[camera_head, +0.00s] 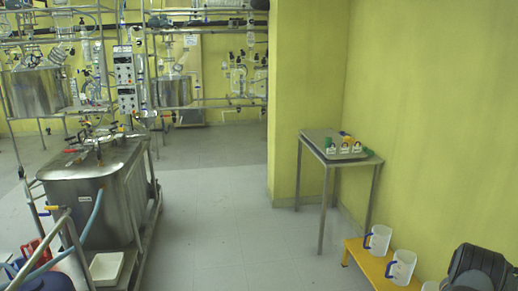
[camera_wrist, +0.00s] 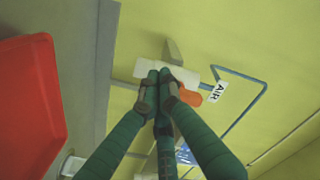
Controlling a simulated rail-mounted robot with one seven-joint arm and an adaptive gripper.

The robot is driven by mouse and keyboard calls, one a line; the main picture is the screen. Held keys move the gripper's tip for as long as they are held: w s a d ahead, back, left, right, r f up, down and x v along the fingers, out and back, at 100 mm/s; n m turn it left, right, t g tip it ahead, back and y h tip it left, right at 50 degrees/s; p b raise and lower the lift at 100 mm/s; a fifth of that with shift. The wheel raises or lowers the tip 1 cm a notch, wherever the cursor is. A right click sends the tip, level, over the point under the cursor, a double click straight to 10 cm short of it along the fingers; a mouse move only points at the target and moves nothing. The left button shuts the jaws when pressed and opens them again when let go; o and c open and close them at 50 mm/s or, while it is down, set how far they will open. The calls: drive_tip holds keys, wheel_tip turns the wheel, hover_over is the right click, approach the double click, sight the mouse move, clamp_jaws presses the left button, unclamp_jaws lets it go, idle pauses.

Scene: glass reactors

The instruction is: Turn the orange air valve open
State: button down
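The orange air valve (camera_wrist: 187,95) shows in the wrist view, partly hidden behind the right finger of my gripper (camera_wrist: 163,82). It is beside a white tag marked AIR (camera_wrist: 217,92) and a blue pipe (camera_wrist: 250,103). The green fingers of my gripper have their tips together in front of a whitish piece (camera_wrist: 168,72) on the yellow wall. The fingers look shut, with nothing visible held between them. I cannot tell whether they touch the valve. The valve and the gripper's fingers do not show in the head view.
In the wrist view a red panel-like object (camera_wrist: 28,105) is at the left. In the head view a small table (camera_head: 313,146) with bottles stands by the yellow wall, near an orange bench (camera_head: 365,262) with white jugs. A steel tank (camera_head: 95,190) is left; the middle floor is clear.

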drive_tip(key=shift+f+b, duration=0.4)
drive_tip(key=shift+b, duration=0.1)
drive_tip(key=a+b, duration=0.1)
drive_tip(key=a, duration=0.1)
drive_tip(key=a+b, duration=0.1)
drive_tip(key=a, duration=0.3)
drive_tip(key=shift+s+r+b, duration=0.1)
drive_tip(key=shift+s+b, duration=0.3)
drive_tip(key=shift+d, duration=0.1)
